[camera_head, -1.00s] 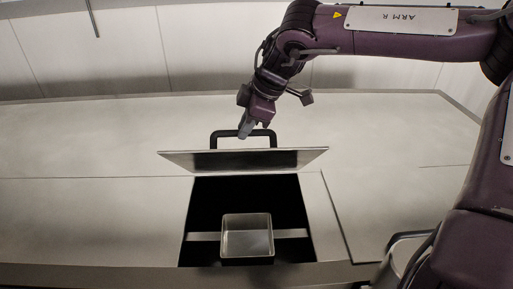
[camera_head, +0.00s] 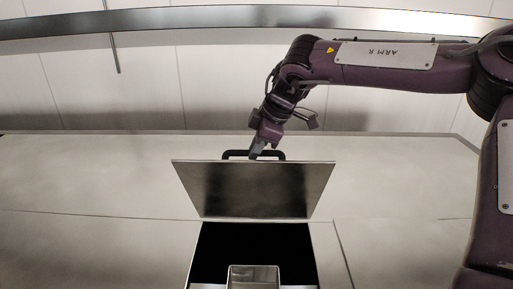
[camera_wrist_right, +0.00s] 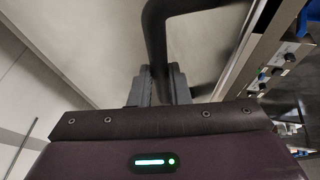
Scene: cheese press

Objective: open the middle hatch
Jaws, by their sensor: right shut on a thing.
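The middle hatch lid (camera_head: 255,190) is a flat metal panel, swung up and tilted above a dark square opening (camera_head: 255,245) in the pale counter. Its black handle (camera_head: 236,154) shows above the lid's top edge. My right gripper (camera_head: 256,153) is at the handle, partly hidden behind the lid edge. In the right wrist view the gripper (camera_wrist_right: 160,85) has its fingers closed around the black handle bar (camera_wrist_right: 156,40). My left gripper is in no view.
A square metal container (camera_head: 253,277) sits inside the opening, cut by the bottom edge. The counter (camera_head: 90,180) is clear on both sides. A pale panelled wall (camera_head: 130,90) with a metal rail (camera_head: 200,18) stands behind.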

